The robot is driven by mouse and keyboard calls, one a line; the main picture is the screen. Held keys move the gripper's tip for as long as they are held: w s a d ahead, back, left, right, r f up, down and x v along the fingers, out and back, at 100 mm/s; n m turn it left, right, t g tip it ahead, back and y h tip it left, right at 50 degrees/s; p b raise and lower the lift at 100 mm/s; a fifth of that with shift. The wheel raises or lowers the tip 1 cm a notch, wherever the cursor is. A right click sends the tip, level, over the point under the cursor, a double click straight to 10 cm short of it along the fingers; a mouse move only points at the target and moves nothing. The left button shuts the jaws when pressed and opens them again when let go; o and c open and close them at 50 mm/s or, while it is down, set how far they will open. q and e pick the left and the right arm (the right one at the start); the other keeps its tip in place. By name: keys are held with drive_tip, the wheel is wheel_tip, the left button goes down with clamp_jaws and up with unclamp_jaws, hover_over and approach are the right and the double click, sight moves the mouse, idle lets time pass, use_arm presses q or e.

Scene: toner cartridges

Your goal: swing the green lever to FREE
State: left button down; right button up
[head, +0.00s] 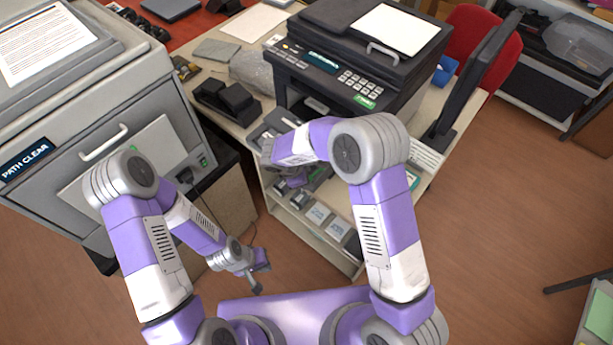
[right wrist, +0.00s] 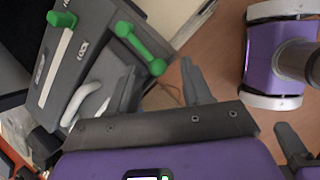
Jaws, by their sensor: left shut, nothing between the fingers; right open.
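In the right wrist view a green lever (right wrist: 140,48) with rounded ends lies slanted on a dark grey unit (right wrist: 98,62). A label reading LOCK seems to sit left of it; I cannot make out a FREE label. A second green knob (right wrist: 62,18) stands by a pale slot near the unit's corner. My right gripper (right wrist: 158,84) is open and empty, its fingers spread just below the lever, apparently apart from it. In the head view my right arm largely hides that gripper and the lever. My left gripper (head: 257,284) is shut and empty, low over the floor.
A white curved handle (right wrist: 88,102) is beside the lever. A black printer (head: 350,60) stands on the cream desk (head: 252,22). A large grey machine (head: 110,110) marked PATH CLEAR stands at the left. Open shelves with boxes (head: 318,213) are below the desk.

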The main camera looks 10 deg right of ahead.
drive_tip(key=v, duration=0.7)
idle(0.4)
